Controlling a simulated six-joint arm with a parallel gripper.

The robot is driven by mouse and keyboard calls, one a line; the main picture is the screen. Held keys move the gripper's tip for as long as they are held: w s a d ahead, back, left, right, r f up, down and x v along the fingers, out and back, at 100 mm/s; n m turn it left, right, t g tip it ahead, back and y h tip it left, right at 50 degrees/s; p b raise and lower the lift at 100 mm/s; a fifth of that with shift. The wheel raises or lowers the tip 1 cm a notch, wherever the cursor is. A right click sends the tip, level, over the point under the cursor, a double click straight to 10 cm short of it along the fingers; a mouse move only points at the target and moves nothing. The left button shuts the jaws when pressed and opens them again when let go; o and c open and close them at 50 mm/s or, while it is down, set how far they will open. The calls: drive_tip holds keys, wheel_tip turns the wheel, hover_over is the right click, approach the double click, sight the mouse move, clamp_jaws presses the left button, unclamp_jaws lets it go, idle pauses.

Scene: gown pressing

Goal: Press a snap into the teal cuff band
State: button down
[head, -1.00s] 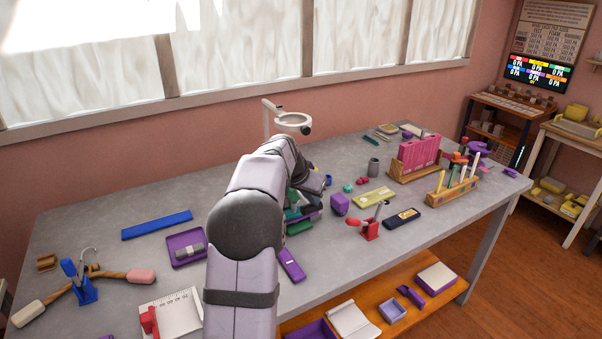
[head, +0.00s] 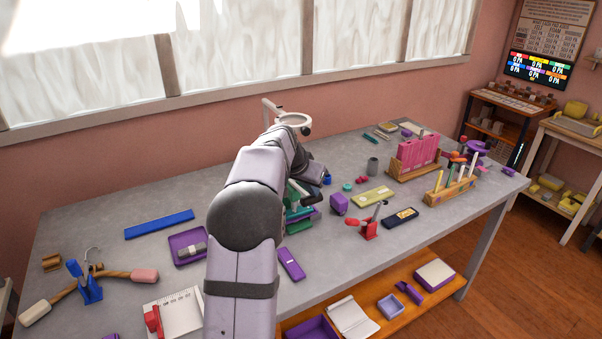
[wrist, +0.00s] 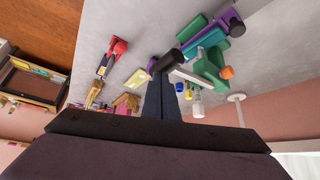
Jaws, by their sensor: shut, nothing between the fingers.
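A green press (wrist: 212,68) shows in the wrist view with a teal band-like piece (wrist: 204,43) beside it, likely the cuff band. The same green press (head: 298,226) is mostly hidden behind my arm in the head view. My gripper (wrist: 165,82) is shut and empty, its dark fingertips close to a black cylindrical knob (wrist: 167,61) that seems to belong to the press lever. I cannot tell whether they touch. No snap can be made out.
A red hand press (head: 369,231) and a purple block (head: 339,204) stand right of my arm. A blue press (head: 88,289) and purple tray (head: 187,246) lie left. The grey table (head: 115,209) has free room at back left.

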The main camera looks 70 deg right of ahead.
drive_tip(key=shift+w+d+r+p, duration=0.1)
drive_tip(key=shift+r+p, duration=0.3)
drive_tip(key=shift+r, duration=0.25)
drive_tip(key=shift+w+d+r+p, duration=0.15)
drive_tip(key=shift+r+p, duration=0.35)
drive_tip(key=shift+p, duration=0.15)
drive_tip(key=shift+w+d+r+p, duration=0.1)
drive_tip(key=shift+w+r+p, duration=0.05)
drive_tip(key=shift+r+p, duration=0.4)
drive_tip(key=shift+w+d+r+p, duration=0.15)
drive_tip(key=shift+p, duration=0.15)
drive_tip(key=shift+w+d+r+p, duration=0.2)
drive_tip(key=shift+r+p, duration=0.25)
drive_tip(key=shift+p, duration=0.1)
drive_tip(key=shift+w+d+r+p, duration=0.15)
drive_tip(key=shift+r+p, duration=0.25)
drive_tip(key=shift+p, duration=0.15)
drive_tip(key=shift+w+d+r+p, duration=0.2)
drive_tip(key=shift+r+p, duration=0.05)
drive_tip(key=shift+p, duration=0.2)
drive_tip(key=shift+r+p, duration=0.35)
drive_tip(key=shift+r, duration=0.2)
